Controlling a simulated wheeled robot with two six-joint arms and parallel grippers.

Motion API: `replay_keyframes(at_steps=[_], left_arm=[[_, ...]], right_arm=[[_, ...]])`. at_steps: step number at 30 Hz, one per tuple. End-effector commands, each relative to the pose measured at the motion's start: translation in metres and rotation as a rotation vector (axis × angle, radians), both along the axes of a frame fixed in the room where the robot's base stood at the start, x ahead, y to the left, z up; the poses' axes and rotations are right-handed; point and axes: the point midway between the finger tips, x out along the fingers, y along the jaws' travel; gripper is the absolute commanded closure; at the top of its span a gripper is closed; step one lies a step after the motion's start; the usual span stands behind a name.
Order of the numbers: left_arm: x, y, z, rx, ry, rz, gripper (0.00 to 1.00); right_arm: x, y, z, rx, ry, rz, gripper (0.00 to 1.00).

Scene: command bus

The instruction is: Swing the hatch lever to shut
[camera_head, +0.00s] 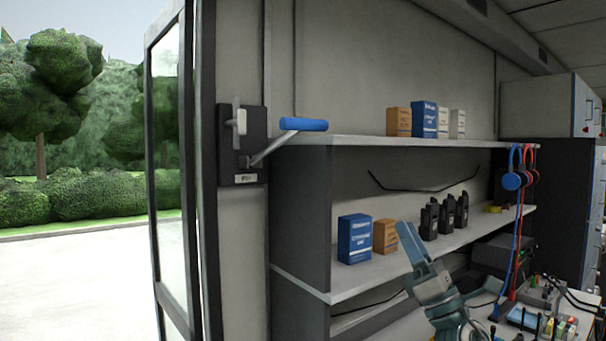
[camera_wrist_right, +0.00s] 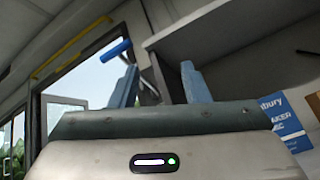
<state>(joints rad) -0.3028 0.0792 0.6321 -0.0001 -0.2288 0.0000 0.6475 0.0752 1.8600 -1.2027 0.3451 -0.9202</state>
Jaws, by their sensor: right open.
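The hatch lever (camera_head: 304,124) has a blue grip on a grey rod that angles up and to the right from a dark plate (camera_head: 242,170) on the wall beside the open doorway. In the right wrist view the blue grip (camera_wrist_right: 116,50) shows beyond the fingers, up and left. My right gripper (camera_head: 408,243) is in front of the shelves, below and right of the lever and apart from it. Its two blue fingers are spread with nothing between them in the right wrist view (camera_wrist_right: 160,88). My left gripper is not in view.
Shelves (camera_head: 345,142) stand right of the lever, holding boxes and several black radios (camera_head: 445,215). A blue box (camera_head: 354,238) sits on the middle shelf near my right gripper. Headsets (camera_head: 515,180) hang at the right. A glazed door (camera_head: 172,180) stands at the left.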

Motion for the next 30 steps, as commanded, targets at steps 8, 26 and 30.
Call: replay_keyframes(at_steps=[8,26,30], left_arm=[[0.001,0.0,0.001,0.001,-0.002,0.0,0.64],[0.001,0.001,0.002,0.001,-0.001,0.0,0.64],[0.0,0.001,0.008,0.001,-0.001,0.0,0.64]], right_arm=[[-0.01,0.081,0.112,-0.691,-0.437,-0.226,0.58],[-0.022,0.101,0.215,-1.726,-0.863,-0.529,0.58],[-0.017,0.108,0.216,-1.741,-0.864,-0.527,0.58]])
